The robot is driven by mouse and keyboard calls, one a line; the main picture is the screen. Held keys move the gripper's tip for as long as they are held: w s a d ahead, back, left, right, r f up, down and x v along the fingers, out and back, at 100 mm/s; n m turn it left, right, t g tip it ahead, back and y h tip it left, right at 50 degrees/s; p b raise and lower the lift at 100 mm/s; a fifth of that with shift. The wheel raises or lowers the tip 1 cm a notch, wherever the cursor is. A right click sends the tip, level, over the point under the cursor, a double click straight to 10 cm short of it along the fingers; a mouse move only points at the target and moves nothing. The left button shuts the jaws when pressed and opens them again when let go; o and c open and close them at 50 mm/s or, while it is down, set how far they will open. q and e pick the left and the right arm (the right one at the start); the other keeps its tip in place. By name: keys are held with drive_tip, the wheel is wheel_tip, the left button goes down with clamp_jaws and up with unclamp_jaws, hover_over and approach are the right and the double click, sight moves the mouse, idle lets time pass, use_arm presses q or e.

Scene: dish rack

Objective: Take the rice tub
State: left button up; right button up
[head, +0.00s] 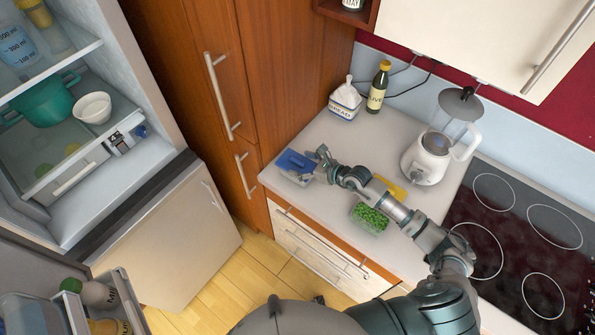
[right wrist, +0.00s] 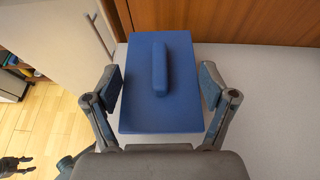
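A tub with a blue lid (head: 292,160) stands at the left end of the counter; I take it for the rice tub, though no label is readable. In the right wrist view its flat blue lid (right wrist: 140,103) with a raised bar handle fills the middle. My right gripper (head: 311,163) is at the tub, with its fingers open on either side of the lid. Gaps show between both fingertips and the lid in the right wrist view. What seems to be my left gripper (right wrist: 16,166) shows small and dark at the lower left there; its state is unclear.
A clear container of green peas (head: 370,217) and a yellow item (head: 392,187) lie near my right arm. The cooktop (head: 525,240) is right, the open fridge (head: 75,150) left.

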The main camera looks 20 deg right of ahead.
drive_tip(key=c, duration=0.4)
